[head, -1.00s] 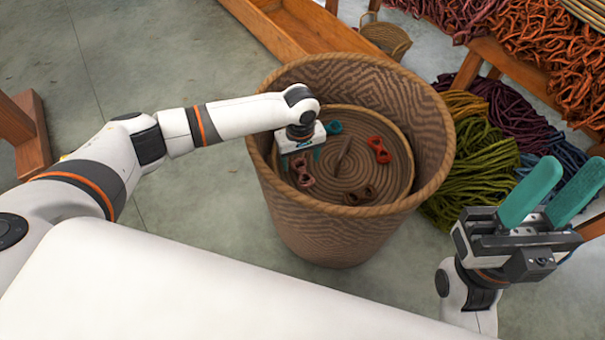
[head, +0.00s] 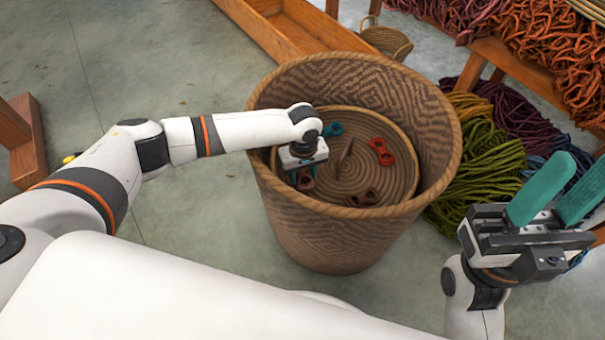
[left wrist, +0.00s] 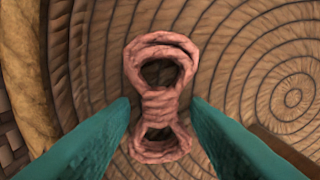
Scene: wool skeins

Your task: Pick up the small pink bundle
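The small pink bundle (left wrist: 159,98) is a figure-eight skein. In the left wrist view it lies on the coiled basket bottom between the two teal fingers of my left gripper (left wrist: 160,125). The fingers are apart, one on each side of its narrow waist, with a small gap showing on both sides. In the head view my left gripper (head: 303,178) reaches down into the big woven basket (head: 320,235) and covers most of the pink bundle (head: 306,183). My right gripper (head: 548,195) is open and empty, outside the basket at the right.
In the basket lie a teal bundle (head: 333,129), a red bundle (head: 381,152) and a brown bundle (head: 361,198). A thin upright piece (head: 345,150) stands mid-tray. The basket wall rises around my left gripper. Green wool (head: 480,165) lies to the right.

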